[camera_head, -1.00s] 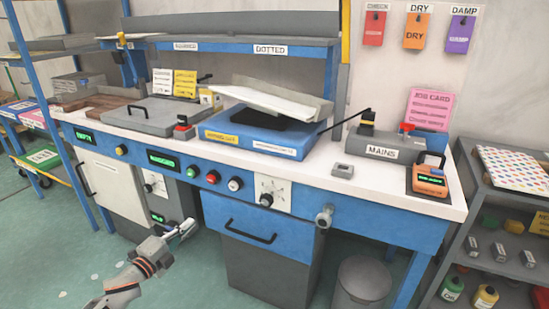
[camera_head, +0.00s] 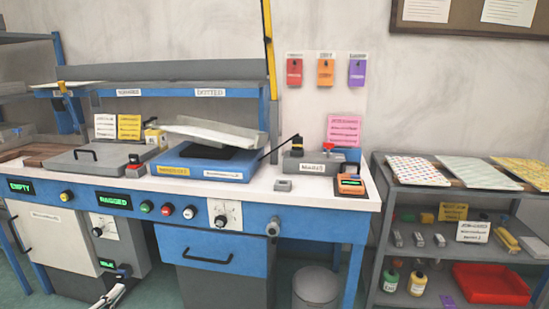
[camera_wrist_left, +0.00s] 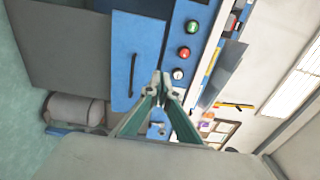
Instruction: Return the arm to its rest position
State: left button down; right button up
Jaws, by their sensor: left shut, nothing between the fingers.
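My left gripper (camera_head: 108,296) shows at the bottom edge of the head view, low in front of the bench's left part. Its fingers also show in the left wrist view (camera_wrist_left: 160,82), with the tips together and nothing between them. The gripper is apart from the bench front. In the wrist view the blue drawer (camera_wrist_left: 135,60) and the round buttons (camera_wrist_left: 184,53) lie beyond the fingertips. Most of my left arm is out of the head view. My right gripper is not in view.
The blue-and-white workbench (camera_head: 330,196) carries a blue press (camera_head: 205,165) with a raised lid and a grey lidded unit (camera_head: 95,160). A grey bin (camera_head: 316,288) stands under it. A grey shelf (camera_head: 375,215) stands at right. The floor in front is mostly out of view.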

pick_arm(q)
jog(key=a+r+m, duration=0.1)
jog(key=a+r, duration=0.2)
jog(key=a, duration=0.1)
jog(key=s+d+f+n+g+h, duration=0.1)
jog(key=s+d+f+n+g, duration=0.15)
jog(key=s+d+f, duration=0.6)
jog(key=s+d+f+n+g, duration=0.25)
jog(key=s+d+f, duration=0.25)
jog(key=s+d, duration=0.55)
jog(key=s+d+n+g+h, duration=0.1)
jog(key=s+d+n+g, duration=0.1)
jog(key=s+d, duration=0.5)
jog(key=s+d+n+g+h, duration=0.1)
jog(key=s+d+n+g, duration=0.15)
jog(key=s, duration=0.95)
jog(key=w+d+n+t+y, duration=0.2)
jog(key=w+d+n, duration=0.2)
jog(key=d+n, duration=0.2)
notch_tip(320, 180, up, 7)
jog(key=s+p, duration=0.1)
jog(key=p, duration=1.3)
jog(key=shift+s+a, duration=0.4)
jog(key=shift+a, duration=0.05)
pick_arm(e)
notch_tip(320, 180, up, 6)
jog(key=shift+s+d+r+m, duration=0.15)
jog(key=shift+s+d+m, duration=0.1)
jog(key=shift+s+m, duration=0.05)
